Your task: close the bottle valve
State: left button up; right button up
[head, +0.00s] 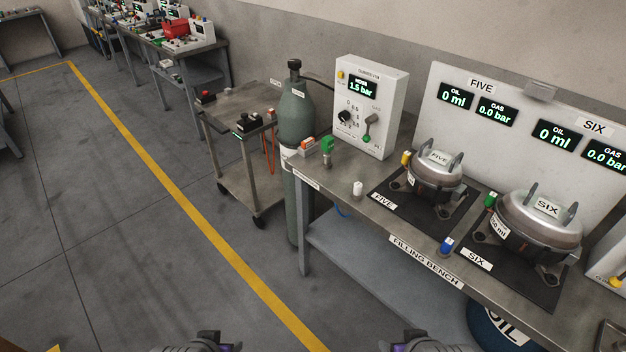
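The grey-green gas bottle (297,118) stands upright at the left end of the filling bench. Its valve (294,66) is a black knob on the bottle's neck; I cannot tell whether it is open or closed. A dark hose leads from the neck towards the white regulator box (371,106), whose display reads 1.5 bar. Parts of my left gripper (207,342) and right gripper (424,342) seem to show at the bottom edge, far from the valve. Their fingers are not clearly visible.
The filling bench (345,200) carries compressors FIVE (437,178) and SIX (540,226), with displays at 0 ml and 0.0 bar. A metal cart (237,105) stands left of the bottle. The floor left of the bench is free, crossed by a yellow line.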

aim_at(295, 64)
jog(key=i+j+z, duration=0.15)
jog(key=z, duration=0.2)
jog(key=i+j+z, duration=0.15)
jog(key=z, duration=0.2)
jog(key=i+j+z, duration=0.1)
jog(key=z, duration=0.2)
jog(key=i+j+z, duration=0.15)
jog(key=j, duration=0.2)
jog(key=i+j+z, duration=0.1)
jog(key=j, duration=0.3)
jog(key=i+j+z, duration=0.15)
jog(key=j, duration=0.25)
jog(key=i+j, duration=0.1)
jog(key=j, duration=0.25)
jog(key=i+j, duration=0.1)
jog(key=j, duration=0.3)
jog(key=i+j+z, duration=0.1)
jog(key=j, duration=0.25)
